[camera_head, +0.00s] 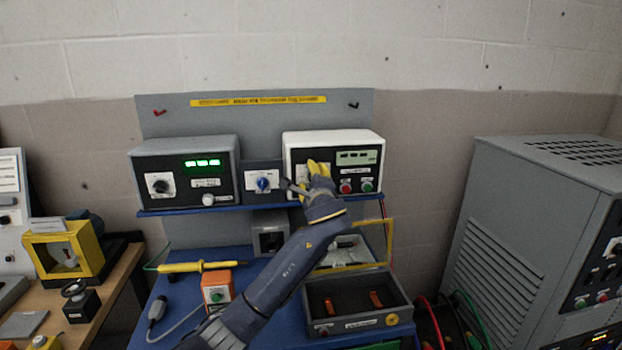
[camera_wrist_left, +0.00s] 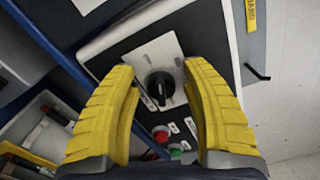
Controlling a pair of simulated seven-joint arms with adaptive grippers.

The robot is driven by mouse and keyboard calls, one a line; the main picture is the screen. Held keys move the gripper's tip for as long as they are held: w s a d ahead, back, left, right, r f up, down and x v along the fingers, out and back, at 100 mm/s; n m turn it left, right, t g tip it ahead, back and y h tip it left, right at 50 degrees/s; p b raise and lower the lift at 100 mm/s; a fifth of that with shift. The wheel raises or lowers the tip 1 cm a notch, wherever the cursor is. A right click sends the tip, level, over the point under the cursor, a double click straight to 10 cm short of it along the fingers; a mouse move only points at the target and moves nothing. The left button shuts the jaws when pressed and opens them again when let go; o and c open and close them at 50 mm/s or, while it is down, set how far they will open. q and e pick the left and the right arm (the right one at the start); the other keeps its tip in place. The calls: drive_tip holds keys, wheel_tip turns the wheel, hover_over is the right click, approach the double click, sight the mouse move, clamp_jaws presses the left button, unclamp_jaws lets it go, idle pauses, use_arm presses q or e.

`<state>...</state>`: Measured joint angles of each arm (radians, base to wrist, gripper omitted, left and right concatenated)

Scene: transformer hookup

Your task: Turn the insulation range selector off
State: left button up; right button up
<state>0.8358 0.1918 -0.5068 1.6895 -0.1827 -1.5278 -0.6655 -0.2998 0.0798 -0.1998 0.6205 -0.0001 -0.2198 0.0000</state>
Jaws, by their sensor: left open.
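The insulation range selector looks to be the black rotary knob (camera_wrist_left: 160,86) on a pale plate in the left wrist view. It is on the front of the white-cased instrument (camera_head: 333,138), which has a small display and red and green buttons. My left gripper (camera_wrist_left: 165,100) is open, with its yellow fingers on either side of the knob. I cannot tell whether they touch it. In the head view my left gripper (camera_head: 312,172) is in front of the instrument's left part and hides the knob. My right gripper is not in view.
A grey instrument (camera_head: 183,150) with a green lit display and a blue knob (camera_head: 263,184) on a small box stand to the left on the blue shelf. Below are a yellow probe (camera_head: 195,267) and a grey tray (camera_head: 357,322). A large grey cabinet (camera_head: 500,240) stands right.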

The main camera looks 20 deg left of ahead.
use_arm(q)
clamp_jaws()
drive_tip(key=shift+d+f+n, duration=0.1)
drive_tip(key=shift+f+n, duration=0.05)
drive_tip(key=shift+n, duration=2.05)
unclamp_jaws()
